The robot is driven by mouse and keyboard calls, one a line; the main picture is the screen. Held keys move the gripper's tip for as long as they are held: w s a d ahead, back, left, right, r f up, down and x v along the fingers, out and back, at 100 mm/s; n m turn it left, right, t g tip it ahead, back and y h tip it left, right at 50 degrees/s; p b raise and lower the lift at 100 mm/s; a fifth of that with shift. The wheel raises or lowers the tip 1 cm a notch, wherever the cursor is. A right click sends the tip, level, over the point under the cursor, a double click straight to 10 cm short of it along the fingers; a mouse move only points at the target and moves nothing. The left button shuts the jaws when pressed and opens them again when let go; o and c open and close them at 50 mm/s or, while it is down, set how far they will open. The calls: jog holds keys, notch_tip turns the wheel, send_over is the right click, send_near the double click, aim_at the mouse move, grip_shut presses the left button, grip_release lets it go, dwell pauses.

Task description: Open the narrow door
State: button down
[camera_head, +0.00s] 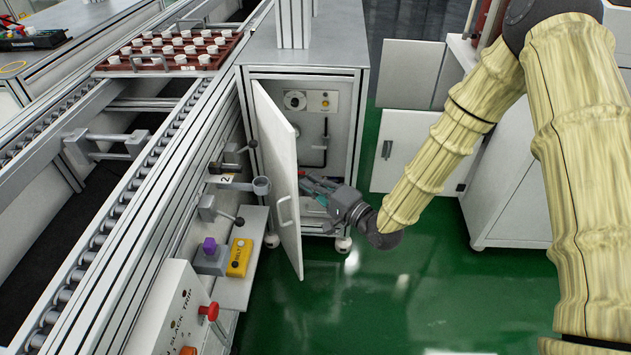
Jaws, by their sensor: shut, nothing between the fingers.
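The narrow door (277,160) is a white panel hinged at the left side of a grey cabinet (342,150). It stands swung well open toward the front, with its handle (286,212) on the face turned left. My gripper (308,184) is shut and empty. It reaches in from the right, in front of the cabinet opening and on the inner side of the door. Its fingertips are close to the door's inner face; I cannot tell whether they touch it.
A dial panel (294,101) shows inside the cabinet. Left of the door are a roller conveyor (120,210), clamp levers, a shelf (262,225) with a yellow box (239,257), and a control box (172,312). White cabinets (405,140) stand right. Green floor is clear in front.

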jog(key=w+d+p+v, duration=0.1)
jog(key=w+v, duration=0.1)
jog(key=v, duration=0.9)
jog(key=shift+d+p, duration=0.35)
jog(key=shift+d, duration=0.2)
jog(key=shift+s+f, duration=0.1)
jog(key=shift+s, duration=0.1)
jog(key=s+d+f+n+g+h, duration=0.2)
jog(key=s+d+f+g+h, duration=0.25)
jog(key=s+f, duration=0.6)
jog(key=s+d+f+n+g+h, duration=0.4)
jog(key=s+f, duration=0.4)
jog(key=f, duration=0.5)
jog(key=s+d+f+n+g+h, duration=0.1)
jog(key=s+d+f+g+h, duration=0.2)
jog(key=s, duration=0.5)
jog(key=s+d+f+n+g+h, duration=0.1)
jog(key=s+d+h, duration=0.1)
jog(key=s+d, duration=0.4)
notch_tip(320, 180, up, 19)
jog(key=a+p, duration=0.1)
jog(key=p, duration=1.8)
jog(key=shift+s+a+t, duration=0.2)
jog(key=shift+s+t, duration=0.05)
jog(key=shift+t, duration=0.1)
